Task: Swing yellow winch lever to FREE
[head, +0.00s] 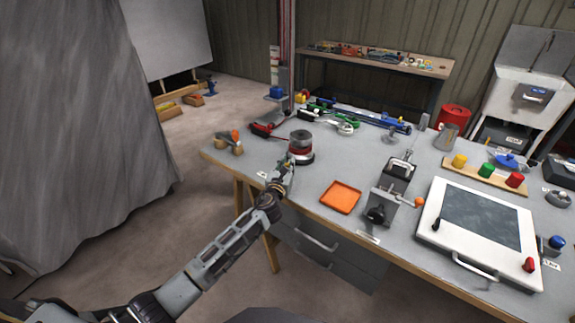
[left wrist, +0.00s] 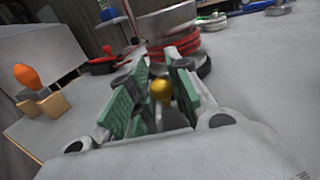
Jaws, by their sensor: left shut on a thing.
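The winch (head: 301,144) stands near the bench's left front part, a grey drum over red windings on a dark base. It also shows at the top of the left wrist view (left wrist: 178,42). The winch lever's yellow knob (left wrist: 161,91) is between the green-padded fingers of my left gripper (left wrist: 162,78), in front of the winch. In the head view my left gripper (head: 287,169) reaches the winch's front side and hides the lever. The gripper is shut on the knob. The lever's shaft is hidden, and I cannot read its marks. My right gripper is out of view.
An orange tray (head: 341,197) and a grey crank device (head: 392,190) stand to the right. A wooden piece with an orange knob (head: 230,141) is at the left corner. Red and green tools (head: 335,123) lie behind the winch. A white panel box (head: 480,230) fills the right.

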